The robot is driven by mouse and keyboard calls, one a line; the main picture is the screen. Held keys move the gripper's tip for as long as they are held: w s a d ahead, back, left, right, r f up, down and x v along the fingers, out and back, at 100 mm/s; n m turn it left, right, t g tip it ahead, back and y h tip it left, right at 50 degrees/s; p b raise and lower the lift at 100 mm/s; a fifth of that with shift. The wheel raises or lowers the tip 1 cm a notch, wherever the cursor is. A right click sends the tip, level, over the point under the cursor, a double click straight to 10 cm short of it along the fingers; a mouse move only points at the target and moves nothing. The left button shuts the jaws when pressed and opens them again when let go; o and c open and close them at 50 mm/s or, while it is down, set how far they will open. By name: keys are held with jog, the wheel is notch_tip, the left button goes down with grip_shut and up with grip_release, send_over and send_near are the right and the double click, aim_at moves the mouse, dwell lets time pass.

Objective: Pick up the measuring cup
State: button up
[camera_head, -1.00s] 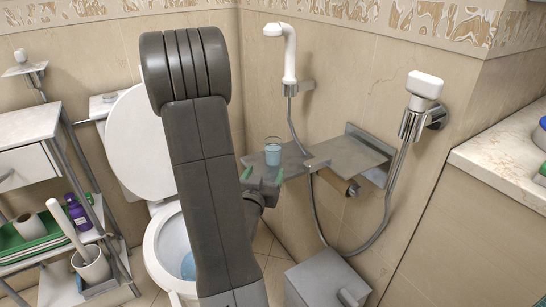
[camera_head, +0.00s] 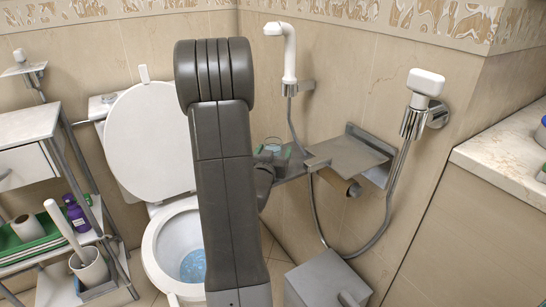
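The measuring cup (camera_head: 273,141) appears as a small clear, bluish cup standing on the grey shelf by the tiled wall. Only its upper part shows, because my gripper hides the rest. My gripper (camera_head: 273,151) is at the cup, with one green-tipped finger on each side of it. The fingers stand apart and look open. I cannot tell whether they touch the cup. My arm fills the middle of the view and covers part of the shelf's left side.
A grey paper holder (camera_head: 346,155) juts from the wall right of the cup. A hand shower (camera_head: 288,55) and its hose hang close behind. The toilet (camera_head: 150,140) stands left, and a grey bin (camera_head: 325,285) is below. A marble counter (camera_head: 500,160) is at right.

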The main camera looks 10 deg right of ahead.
jog(key=c, duration=1.2)
jog(key=shift+r, duration=0.2)
